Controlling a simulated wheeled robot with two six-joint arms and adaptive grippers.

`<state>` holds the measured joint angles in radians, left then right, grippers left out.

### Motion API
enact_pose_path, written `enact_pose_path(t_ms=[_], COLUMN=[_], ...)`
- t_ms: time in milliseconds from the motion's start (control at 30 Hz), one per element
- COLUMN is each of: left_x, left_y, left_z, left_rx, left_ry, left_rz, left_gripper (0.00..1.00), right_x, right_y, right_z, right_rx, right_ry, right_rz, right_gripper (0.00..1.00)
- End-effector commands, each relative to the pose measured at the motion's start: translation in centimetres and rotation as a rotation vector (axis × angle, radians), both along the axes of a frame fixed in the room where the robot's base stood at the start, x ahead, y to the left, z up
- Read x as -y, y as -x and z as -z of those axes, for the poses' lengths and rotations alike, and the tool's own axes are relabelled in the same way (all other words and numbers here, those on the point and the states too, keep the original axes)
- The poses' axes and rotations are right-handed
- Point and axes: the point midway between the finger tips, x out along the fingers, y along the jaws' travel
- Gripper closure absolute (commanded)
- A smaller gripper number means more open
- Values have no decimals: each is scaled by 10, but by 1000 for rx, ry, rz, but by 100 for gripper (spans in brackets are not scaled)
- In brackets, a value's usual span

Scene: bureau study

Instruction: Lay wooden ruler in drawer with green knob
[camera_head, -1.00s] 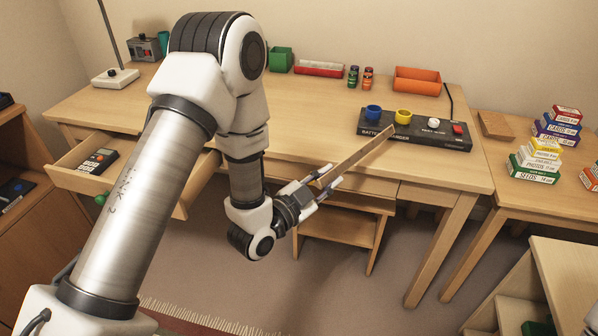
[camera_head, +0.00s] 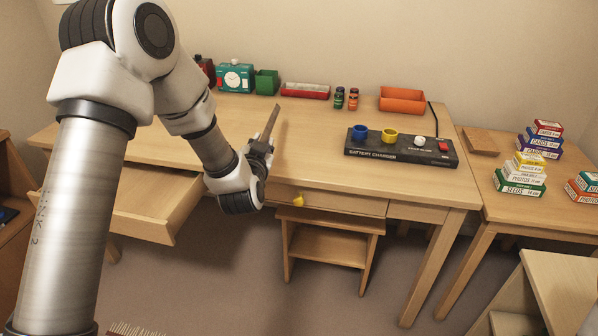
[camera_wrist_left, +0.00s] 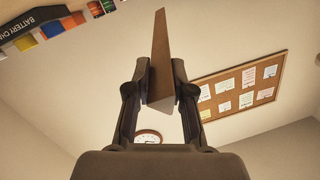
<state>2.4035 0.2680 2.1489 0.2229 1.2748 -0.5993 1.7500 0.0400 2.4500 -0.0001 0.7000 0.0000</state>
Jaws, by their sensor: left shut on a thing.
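My left gripper (camera_head: 262,145) is shut on the wooden ruler (camera_head: 271,122), a thin brown strip pointing up and away, above the desk's front edge. In the left wrist view, the ruler (camera_wrist_left: 160,50) stands out between the two fingers (camera_wrist_left: 160,88). An open drawer (camera_head: 158,204) sticks out from the desk's left side, to the left of and below the gripper. Its visible right part is empty; my left arm hides the rest and any knob on its front. My right gripper is not in view.
A closed drawer with a yellow knob (camera_head: 298,199) is under the desk (camera_head: 310,140), above a small wooden stool (camera_head: 330,246). A black battery charger (camera_head: 400,150) lies on the desk. An orange tray (camera_head: 402,101) stands behind it. Boxes (camera_head: 520,188) are stacked at right.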

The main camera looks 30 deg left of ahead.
Motion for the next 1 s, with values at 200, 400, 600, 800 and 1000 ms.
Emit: enact_pose_path(t_ms=[200,400,600,800,1000], left_x=[-124,-207,-250,-273,-271], left_y=[20,64,101,129,127], left_z=[-22,-17,-3,16,59], left_rx=[16,69,131,192,188], left_ry=[148,260,332,382,378], left_rz=[-474,-848,-1085,-1249,-1238], left_gripper=[100,100,100,100,100], right_x=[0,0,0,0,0], right_y=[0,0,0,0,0], right_z=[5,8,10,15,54], right_rx=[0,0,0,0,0], right_ry=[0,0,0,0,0], right_rz=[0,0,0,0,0], right_gripper=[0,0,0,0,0])
